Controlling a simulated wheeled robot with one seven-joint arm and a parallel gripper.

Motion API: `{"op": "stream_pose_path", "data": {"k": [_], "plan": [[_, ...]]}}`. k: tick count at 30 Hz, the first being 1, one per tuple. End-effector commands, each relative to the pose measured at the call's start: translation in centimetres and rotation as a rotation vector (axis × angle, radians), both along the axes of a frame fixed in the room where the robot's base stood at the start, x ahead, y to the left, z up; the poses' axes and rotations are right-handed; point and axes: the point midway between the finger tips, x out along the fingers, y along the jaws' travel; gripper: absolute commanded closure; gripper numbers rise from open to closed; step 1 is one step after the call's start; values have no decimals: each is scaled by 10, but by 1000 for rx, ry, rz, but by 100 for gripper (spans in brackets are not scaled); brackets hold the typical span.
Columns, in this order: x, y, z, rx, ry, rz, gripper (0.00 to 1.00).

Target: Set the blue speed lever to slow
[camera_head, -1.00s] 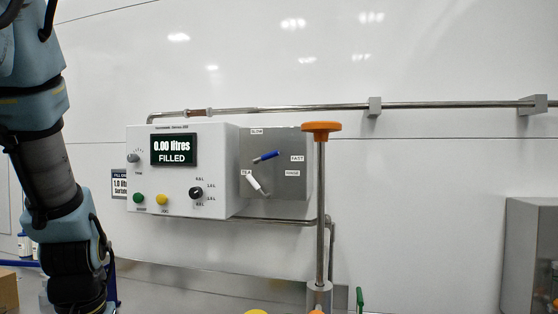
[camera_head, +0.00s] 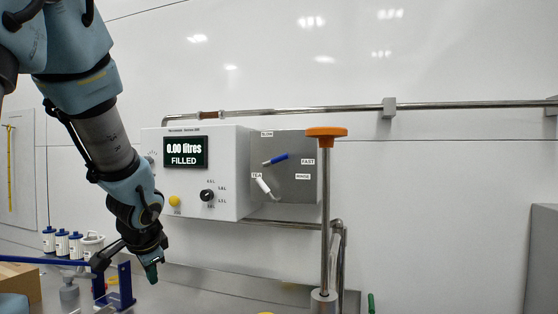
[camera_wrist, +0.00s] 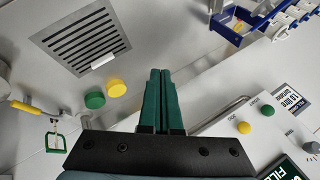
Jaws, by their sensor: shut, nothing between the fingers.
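The blue speed lever (camera_head: 274,160) sits on the grey side plate (camera_head: 300,190) of the white control box, between a SLOW label (camera_head: 267,134) above and a FAST label (camera_head: 308,162) at right. Its blue handle points right and slightly up, toward FAST. A white lever (camera_head: 264,187) is below it, by the TEA and RINSE labels. My gripper (camera_head: 151,272) hangs low and left of the box, apart from the lever. In the wrist view my green fingers (camera_wrist: 160,80) are together and empty; the blue lever is not visible there.
The control box front has a display (camera_head: 185,152) reading 0.00 litres FILLED, a black dial (camera_head: 207,195) and a yellow button (camera_head: 174,201). A post with an orange knob (camera_head: 326,132) stands right of the plate. A blue frame (camera_head: 112,285) is near my gripper.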

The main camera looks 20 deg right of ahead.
Motion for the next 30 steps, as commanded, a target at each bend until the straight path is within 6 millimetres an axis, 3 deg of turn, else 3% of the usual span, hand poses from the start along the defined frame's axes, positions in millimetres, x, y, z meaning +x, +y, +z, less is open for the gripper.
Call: {"op": "stream_pose_path", "data": {"k": [1,3,6,12,15,21,30], "plan": [[19,-24,30,69,-94,-172,100],[38,-58,67,179,-224,-411,100],[51,-111,118,347,-407,-743,100],[36,-208,200,707,-738,-1333,100],[21,-238,224,867,-857,-1547,100],[0,-266,246,1067,-980,-1781,100],[-3,-269,248,1107,-997,-1822,100]]}}
